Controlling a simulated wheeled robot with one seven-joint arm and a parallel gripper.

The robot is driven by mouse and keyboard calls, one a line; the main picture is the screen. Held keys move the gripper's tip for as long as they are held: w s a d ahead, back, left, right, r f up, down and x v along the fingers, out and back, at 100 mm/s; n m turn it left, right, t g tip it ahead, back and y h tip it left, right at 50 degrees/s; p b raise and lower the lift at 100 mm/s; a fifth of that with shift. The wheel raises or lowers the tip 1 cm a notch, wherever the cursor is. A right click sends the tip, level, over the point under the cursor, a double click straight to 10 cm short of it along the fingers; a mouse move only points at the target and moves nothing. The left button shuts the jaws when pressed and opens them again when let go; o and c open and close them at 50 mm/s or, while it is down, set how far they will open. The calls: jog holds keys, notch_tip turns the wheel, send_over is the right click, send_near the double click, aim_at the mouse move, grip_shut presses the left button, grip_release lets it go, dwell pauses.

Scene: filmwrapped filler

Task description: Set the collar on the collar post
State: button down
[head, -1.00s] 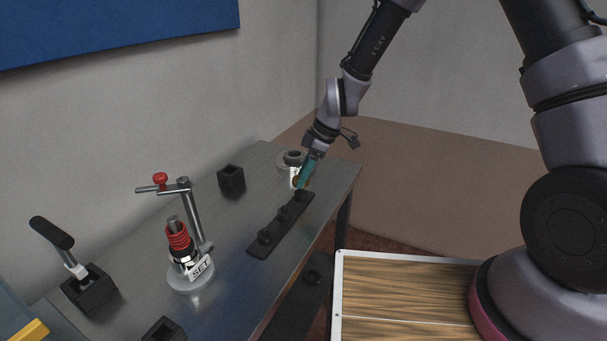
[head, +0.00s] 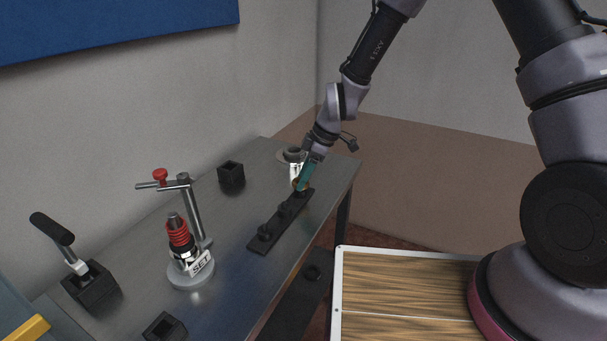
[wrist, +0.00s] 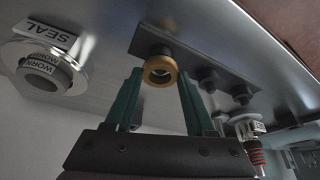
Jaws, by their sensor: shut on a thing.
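The collar, a brass-coloured ring (wrist: 160,64), sits between my green fingertips in the wrist view. My gripper (wrist: 160,76) is shut on it, one finger at each side. It is at the far end of a black strip (wrist: 193,63) with several short dark posts, and the ring appears at or just above the end post. I cannot tell whether it rests on the strip. In the head view my gripper (head: 302,186) points down at the strip's far end, and the fingers mostly hide the ring. No post is legibly labelled as the collar post.
A round stand (head: 190,274) labelled SET carries a red spring (head: 177,232) on a post, beside a swing arm with a red knob (head: 160,175). A grey ring part labelled WORN (wrist: 45,66) lies by a SEAL label (wrist: 47,36). A black square holder (head: 231,178) stands farther back.

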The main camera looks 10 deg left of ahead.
jog(key=shift+f, duration=0.3)
jog(key=shift+c, duration=0.8)
grip_release()
jog(key=v, duration=1)
jog(key=shift+r, duration=0.4)
jog(key=shift+d, duration=0.15)
